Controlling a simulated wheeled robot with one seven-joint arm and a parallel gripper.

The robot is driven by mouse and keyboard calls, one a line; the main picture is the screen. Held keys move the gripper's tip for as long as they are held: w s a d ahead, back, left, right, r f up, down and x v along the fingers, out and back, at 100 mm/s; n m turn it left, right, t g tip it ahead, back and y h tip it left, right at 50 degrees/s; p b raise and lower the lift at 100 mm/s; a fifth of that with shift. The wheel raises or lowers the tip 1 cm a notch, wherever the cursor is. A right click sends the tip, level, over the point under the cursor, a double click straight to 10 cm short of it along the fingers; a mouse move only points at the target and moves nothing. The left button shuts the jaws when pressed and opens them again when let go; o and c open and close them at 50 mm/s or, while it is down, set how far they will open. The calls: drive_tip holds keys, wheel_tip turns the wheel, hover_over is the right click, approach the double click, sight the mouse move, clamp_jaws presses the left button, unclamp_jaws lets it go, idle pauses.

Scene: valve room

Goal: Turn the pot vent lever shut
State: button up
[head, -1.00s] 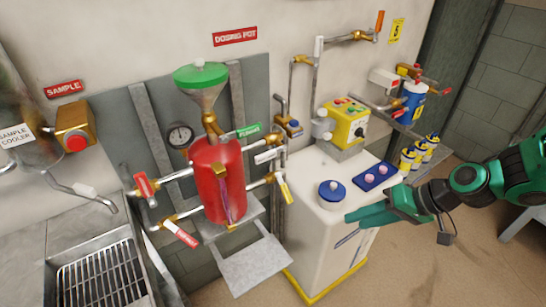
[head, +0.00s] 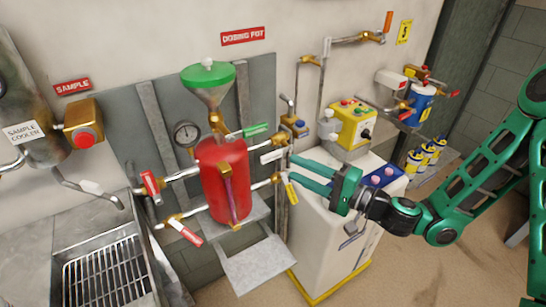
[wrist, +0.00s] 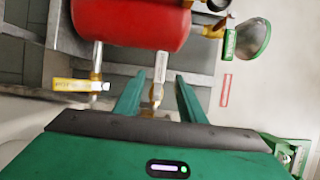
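The red dosing pot (head: 222,180) stands against the wall panel under a green-topped funnel (head: 207,80). Levers around it are green (head: 252,131), white (head: 273,156), yellow (head: 290,190), red at upper left (head: 151,184) and red at lower left (head: 185,232). Their lettering is too small to read, so I cannot tell which is the vent lever. My gripper (head: 292,169) is open and empty, fingers pointing left near the white and yellow levers. In the wrist view the white lever (wrist: 160,67) lies ahead, between the fingertips (wrist: 160,76); the yellow lever (wrist: 75,86) is off to the left.
A white cabinet (head: 325,235) with a yellow control box (head: 352,124) stands below and beyond my gripper. Pipes rise behind the pot's right side. A gauge (head: 186,133) is on the panel. A sink grate (head: 103,275) is at lower left.

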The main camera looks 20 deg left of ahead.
sight(273, 158)
drive_tip(key=x, duration=0.9)
drive_tip(key=shift+a, duration=0.35)
drive_tip(key=shift+d+f, duration=0.1)
clamp_jaws()
